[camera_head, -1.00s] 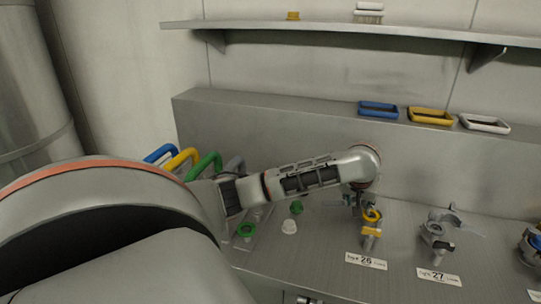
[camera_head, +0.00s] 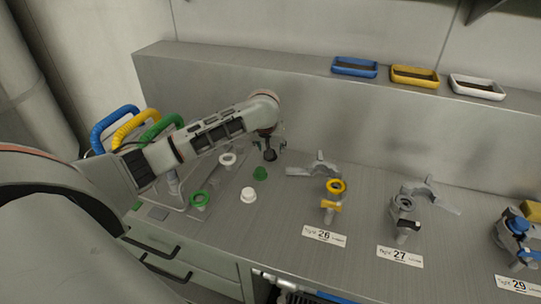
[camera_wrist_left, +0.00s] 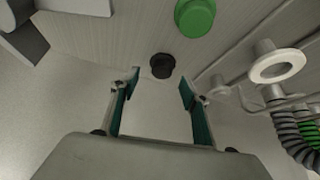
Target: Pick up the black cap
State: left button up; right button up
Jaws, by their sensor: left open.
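The black cap (camera_wrist_left: 162,66) is a small round piece on the metal bench. In the left wrist view it lies just beyond and between the fingertips, apart from both. My left gripper (camera_wrist_left: 160,78) is open, its two teal-lined fingers spread and empty. In the head view my left gripper (camera_head: 268,147) points down over the back of the bench, behind the green cap (camera_head: 260,173); the black cap is hard to tell from the dark fingers there. The green cap also shows in the wrist view (camera_wrist_left: 195,17), beyond the black cap. My right gripper is not in view.
Ringed fittings (camera_head: 200,199) and coloured hoses (camera_head: 115,127) are at the left. Valves, one with a yellow ring (camera_head: 336,186), stand at the right behind number labels. Three trays (camera_head: 415,77) sit on the ledge.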

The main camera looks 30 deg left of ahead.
pick_arm(q)
jog(key=shift+x, duration=1.9)
jog(key=shift+s+a, duration=0.1)
jog(key=c, duration=1.1)
jog(key=shift+c, duration=0.2)
